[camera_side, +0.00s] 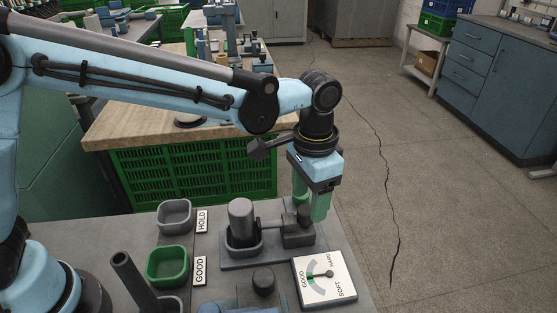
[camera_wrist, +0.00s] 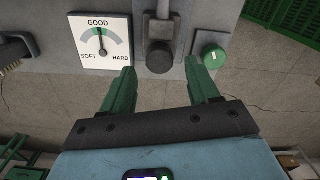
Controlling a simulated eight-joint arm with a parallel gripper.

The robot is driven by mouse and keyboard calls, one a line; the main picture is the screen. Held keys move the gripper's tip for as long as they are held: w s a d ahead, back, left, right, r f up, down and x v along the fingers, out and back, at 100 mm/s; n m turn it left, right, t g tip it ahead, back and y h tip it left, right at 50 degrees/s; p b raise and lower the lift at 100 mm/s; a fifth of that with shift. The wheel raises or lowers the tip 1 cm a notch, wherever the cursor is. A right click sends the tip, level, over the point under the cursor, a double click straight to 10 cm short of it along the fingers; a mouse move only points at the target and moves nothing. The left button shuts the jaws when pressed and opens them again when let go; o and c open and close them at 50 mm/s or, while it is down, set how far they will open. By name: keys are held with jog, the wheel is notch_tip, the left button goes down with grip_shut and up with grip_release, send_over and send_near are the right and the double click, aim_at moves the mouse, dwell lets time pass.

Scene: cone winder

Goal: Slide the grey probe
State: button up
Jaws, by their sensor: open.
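The grey probe (camera_side: 298,236) is a dark grey block on a base plate, with a rod running left to a grey cylinder (camera_side: 241,222) standing in a cradle. In the wrist view the probe (camera_wrist: 159,57) shows a dark round knob. My gripper (camera_side: 311,205) has green fingers, points down over the probe end and partly hides it. In the wrist view my gripper (camera_wrist: 161,71) is open and empty, with the knob lying between and just beyond the fingertips. Contact cannot be told. A dial (camera_side: 323,277) has its needle on GOOD, clear in the wrist view (camera_wrist: 100,42).
A green round knob (camera_wrist: 213,56) sits right of the probe in the wrist view. A grey bin (camera_side: 174,215) marked HOLD and a green bin (camera_side: 167,266) marked GOOD stand left. A dark post (camera_side: 131,274) leans in front. The bench edge lies close right of the dial.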

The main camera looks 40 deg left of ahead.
jog(key=shift+f, duration=1.2)
jog(key=shift+c, duration=0.2)
grip_shut()
